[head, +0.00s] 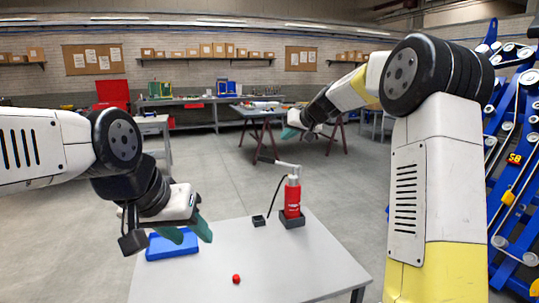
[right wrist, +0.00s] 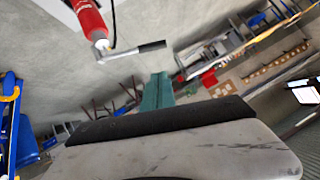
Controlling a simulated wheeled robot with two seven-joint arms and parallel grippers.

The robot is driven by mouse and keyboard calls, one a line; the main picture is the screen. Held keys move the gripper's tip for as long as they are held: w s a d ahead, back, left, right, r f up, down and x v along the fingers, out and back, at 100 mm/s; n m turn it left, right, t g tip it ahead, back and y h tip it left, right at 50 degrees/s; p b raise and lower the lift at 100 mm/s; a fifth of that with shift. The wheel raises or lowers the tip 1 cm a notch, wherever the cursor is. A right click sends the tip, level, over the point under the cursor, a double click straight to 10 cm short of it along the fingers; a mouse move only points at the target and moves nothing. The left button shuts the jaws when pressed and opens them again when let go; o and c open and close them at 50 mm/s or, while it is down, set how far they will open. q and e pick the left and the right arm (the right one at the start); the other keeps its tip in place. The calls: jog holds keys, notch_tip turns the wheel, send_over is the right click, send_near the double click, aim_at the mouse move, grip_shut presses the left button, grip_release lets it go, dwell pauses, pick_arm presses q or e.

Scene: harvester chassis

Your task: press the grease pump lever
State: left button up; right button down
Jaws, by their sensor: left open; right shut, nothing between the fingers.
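The grease pump (head: 292,199) is a red cylinder with a silver cap, standing upright in a dark base on the grey table. Its lever (head: 281,163) sticks out from the top toward the left and ends in a dark grip. In the right wrist view the pump (right wrist: 89,19) is at the top left, and its lever (right wrist: 137,51) points right with its black grip. My right gripper (head: 291,128) is shut and empty, beyond and above the lever; its teal fingers (right wrist: 157,92) look apart from the grip. My left gripper (head: 188,235) is open and empty over the table's left side.
A blue machine frame (head: 513,150) stands at the right. Workbenches stand behind.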

jog(key=w, duration=0.2)
jog(key=w+f, duration=0.1)
jog(key=w, duration=0.1)
jog(key=shift+f, duration=0.15)
jog(key=s+f+x, duration=0.1)
jog(key=x, duration=1.2)
jog(key=shift+s+f, duration=0.3)
jog(key=shift+f, duration=0.05)
jog(key=shift+a, duration=0.15)
